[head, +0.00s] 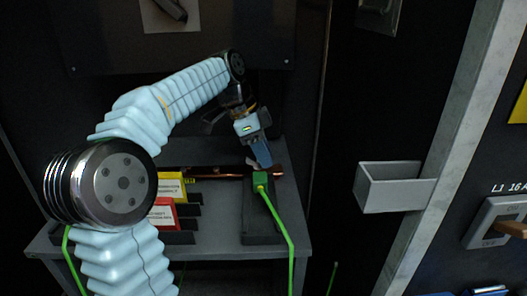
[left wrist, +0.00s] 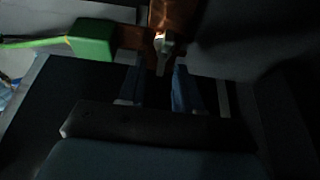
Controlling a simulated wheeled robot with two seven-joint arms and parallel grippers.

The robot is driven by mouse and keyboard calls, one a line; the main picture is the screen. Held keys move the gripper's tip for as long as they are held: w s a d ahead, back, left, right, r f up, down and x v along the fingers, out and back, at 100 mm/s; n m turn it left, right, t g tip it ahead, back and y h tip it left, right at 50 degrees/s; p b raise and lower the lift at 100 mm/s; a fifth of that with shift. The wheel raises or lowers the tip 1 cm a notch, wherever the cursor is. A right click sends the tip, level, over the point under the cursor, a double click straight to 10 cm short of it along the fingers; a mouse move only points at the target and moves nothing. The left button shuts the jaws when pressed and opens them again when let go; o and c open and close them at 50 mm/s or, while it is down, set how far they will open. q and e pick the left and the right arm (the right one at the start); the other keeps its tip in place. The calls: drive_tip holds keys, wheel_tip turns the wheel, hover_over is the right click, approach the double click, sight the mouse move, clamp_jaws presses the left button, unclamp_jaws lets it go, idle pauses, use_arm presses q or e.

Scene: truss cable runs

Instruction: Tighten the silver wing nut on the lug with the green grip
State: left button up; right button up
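The lug's green grip (head: 261,180) sits on a dark block on the grey bench, with a green cable running down from it. In the left wrist view the green grip (left wrist: 92,38) is at the upper left, beside a copper-coloured bar (left wrist: 170,14). The silver wing nut (left wrist: 163,45) shows against the copper, with its lower wing at the gap between the fingertips. My left gripper (head: 263,160) points down just above the lug; in the wrist view (left wrist: 158,68) its two blue fingers are apart. I cannot tell whether they touch the nut. My right gripper is not in view.
Yellow (head: 171,185) and red (head: 162,214) labelled blocks stand left of the lug. A copper rod (head: 215,173) runs along the bench (head: 185,252). A grey open bin (head: 390,187) is on the wall at right. A switch (head: 497,222) is at far right.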

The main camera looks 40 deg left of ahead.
use_arm(q)
drive_tip(key=shift+r, duration=0.1)
drive_tip(key=v, duration=1.3)
drive_tip(key=shift+a+r, duration=0.15)
drive_tip(key=shift+r, duration=0.1)
drive_tip(key=shift+s, duration=0.1)
